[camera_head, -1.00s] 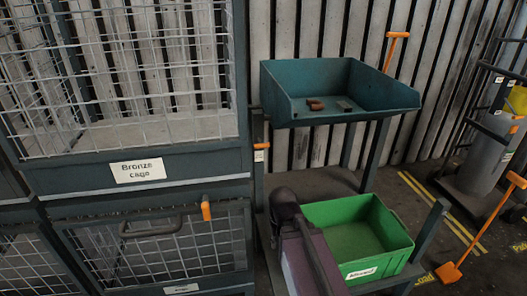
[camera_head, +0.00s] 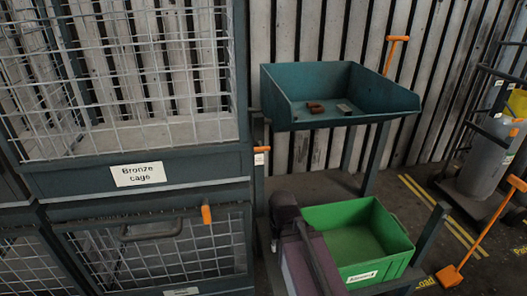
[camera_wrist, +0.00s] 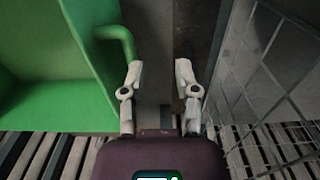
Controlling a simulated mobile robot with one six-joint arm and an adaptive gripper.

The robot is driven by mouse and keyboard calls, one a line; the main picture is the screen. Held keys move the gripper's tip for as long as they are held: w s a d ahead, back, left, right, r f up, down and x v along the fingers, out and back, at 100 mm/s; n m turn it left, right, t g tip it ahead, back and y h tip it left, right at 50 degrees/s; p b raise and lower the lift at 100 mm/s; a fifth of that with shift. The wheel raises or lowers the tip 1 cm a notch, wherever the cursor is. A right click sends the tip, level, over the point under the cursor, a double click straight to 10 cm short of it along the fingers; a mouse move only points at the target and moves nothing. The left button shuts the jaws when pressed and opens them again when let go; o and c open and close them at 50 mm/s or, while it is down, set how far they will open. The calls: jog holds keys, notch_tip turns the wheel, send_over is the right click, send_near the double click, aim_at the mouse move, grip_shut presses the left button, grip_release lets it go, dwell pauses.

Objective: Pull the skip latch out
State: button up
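The skip (camera_head: 310,112) is a teal open-topped tray on a dark stand, with a few small brown and grey pieces inside. A small orange and white fitting (camera_head: 261,151) sits by the stand's left post, beside the cage. I cannot tell for certain that it is the skip latch. In the wrist view my gripper (camera_wrist: 159,70) has its two pale fingers apart with nothing between them. In the head view my dark arm stands left of the green crate, below the skip, and my fingers are hidden. The latch is not clearly seen in the wrist view.
The green crate (camera_head: 358,262) stands low, right of my arm; its handle (camera_wrist: 117,38) is close to my left finger. Cage mesh (camera_wrist: 262,85) is close on the right. The bronze cage (camera_head: 138,173) has an orange catch (camera_head: 206,214).

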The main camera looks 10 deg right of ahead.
jog(key=shift+o, duration=0.8)
notch_tip(320, 180, up, 2)
jog(key=shift+r+p, duration=0.25)
jog(key=shift+p, duration=0.95)
jog(key=shift+s, duration=0.1)
